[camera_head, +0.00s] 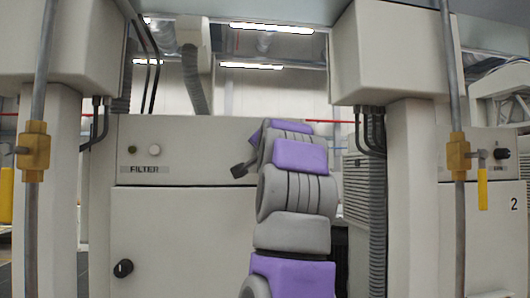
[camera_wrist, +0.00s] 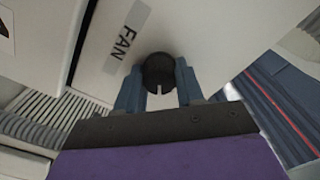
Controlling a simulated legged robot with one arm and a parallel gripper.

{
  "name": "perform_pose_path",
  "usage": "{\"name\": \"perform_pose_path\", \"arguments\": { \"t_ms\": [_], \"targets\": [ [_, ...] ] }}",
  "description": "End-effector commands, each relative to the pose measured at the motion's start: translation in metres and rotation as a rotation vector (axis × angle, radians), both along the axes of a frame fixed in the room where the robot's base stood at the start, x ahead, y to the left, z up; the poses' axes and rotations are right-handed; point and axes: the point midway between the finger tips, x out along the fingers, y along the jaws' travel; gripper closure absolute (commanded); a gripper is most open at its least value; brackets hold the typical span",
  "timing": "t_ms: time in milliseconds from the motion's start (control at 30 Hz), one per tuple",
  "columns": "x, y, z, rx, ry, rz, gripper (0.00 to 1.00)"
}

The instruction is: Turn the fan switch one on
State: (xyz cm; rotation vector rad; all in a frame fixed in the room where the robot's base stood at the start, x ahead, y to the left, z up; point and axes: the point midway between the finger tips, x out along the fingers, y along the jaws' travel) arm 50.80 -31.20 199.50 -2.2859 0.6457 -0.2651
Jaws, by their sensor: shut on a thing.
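In the wrist view, my gripper (camera_wrist: 159,86) has one finger on each side of a round black knob (camera_wrist: 158,70) on a pale panel. The fingers are shut on the knob. A pale line on the knob points down in the picture, towards my gripper's palm. A grey label reading FAN (camera_wrist: 126,36) is beside the knob, to the upper left. In the head view, my grey and purple arm rises in the middle and hides the knob and most of my gripper.
A FILTER panel (camera_head: 180,143) with two small round fittings is left of my arm, above a cabinet door with a black knob (camera_head: 123,268). Another black knob (camera_head: 502,153) is at the far right, above a 2. Upright pipes with yellow valves (camera_head: 34,152) flank the view.

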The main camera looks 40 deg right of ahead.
Motion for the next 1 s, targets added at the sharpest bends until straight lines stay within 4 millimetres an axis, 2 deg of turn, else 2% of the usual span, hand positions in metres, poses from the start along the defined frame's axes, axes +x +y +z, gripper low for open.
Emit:
{"name": "perform_pose_path", "arguments": {
  "t_ms": [500,1000],
  "targets": [
    [-0.0018,-0.0005,0.0006,0.36,-0.222,0.0,0.93],
    [-0.0031,-0.0021,-0.0018,0.493,-0.302,-0.004,0.93]
  ]
}}
